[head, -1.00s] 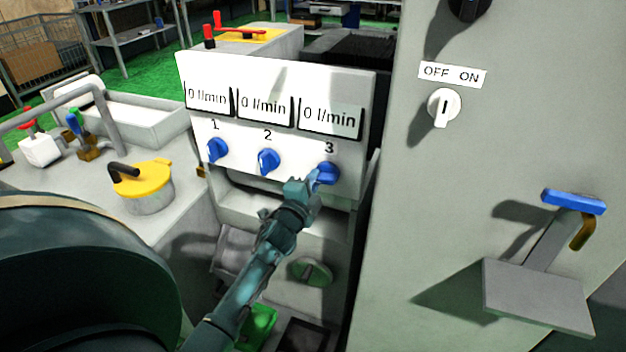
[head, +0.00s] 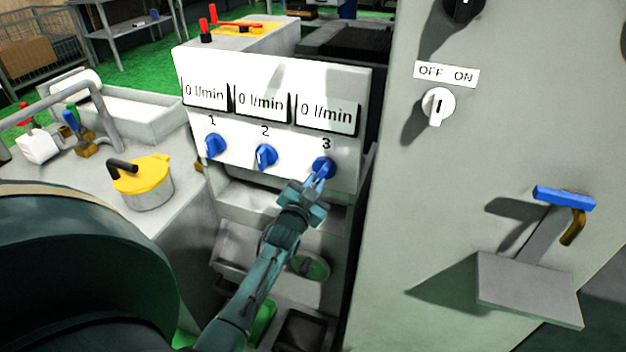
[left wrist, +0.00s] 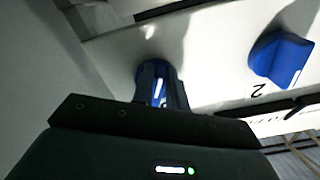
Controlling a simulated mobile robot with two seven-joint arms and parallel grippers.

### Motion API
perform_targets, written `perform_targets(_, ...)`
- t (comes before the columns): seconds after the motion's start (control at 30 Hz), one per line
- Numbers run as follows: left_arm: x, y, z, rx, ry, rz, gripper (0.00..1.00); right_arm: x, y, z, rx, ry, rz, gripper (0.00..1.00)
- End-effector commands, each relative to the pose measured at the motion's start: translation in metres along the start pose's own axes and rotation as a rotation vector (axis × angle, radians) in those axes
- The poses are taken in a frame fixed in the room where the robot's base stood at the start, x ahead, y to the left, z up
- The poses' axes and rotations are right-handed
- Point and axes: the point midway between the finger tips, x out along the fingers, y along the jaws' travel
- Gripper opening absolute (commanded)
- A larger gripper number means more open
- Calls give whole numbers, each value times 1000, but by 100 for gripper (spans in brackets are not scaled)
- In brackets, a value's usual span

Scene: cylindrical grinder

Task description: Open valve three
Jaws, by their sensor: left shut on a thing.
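Valve three is the blue knob (head: 324,167) under the number 3 on the white panel (head: 350,160). My left gripper (head: 318,183) is at this knob with its fingers shut on it. In the left wrist view the knob (left wrist: 150,72) sits between the fingers (left wrist: 160,92), which hide part of it. The display above valve three (head: 327,115) reads 0 l/min. My right gripper is not in view.
Valve two (head: 265,156) and valve one (head: 215,145) are blue knobs to the left, both reading 0 l/min. A grey cabinet with an OFF/ON switch (head: 438,106) stands close on the right. A yellow-lidded pot (head: 145,182) is at left.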

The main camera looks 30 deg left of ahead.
Motion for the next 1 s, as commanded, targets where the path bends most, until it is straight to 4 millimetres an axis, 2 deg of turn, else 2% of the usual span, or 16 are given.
perform_targets(0.4,0,6,-1,-231,-1,1,0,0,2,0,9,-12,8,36)
perform_targets(1.0,0,7,-1,-278,-1,1,0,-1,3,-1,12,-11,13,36)
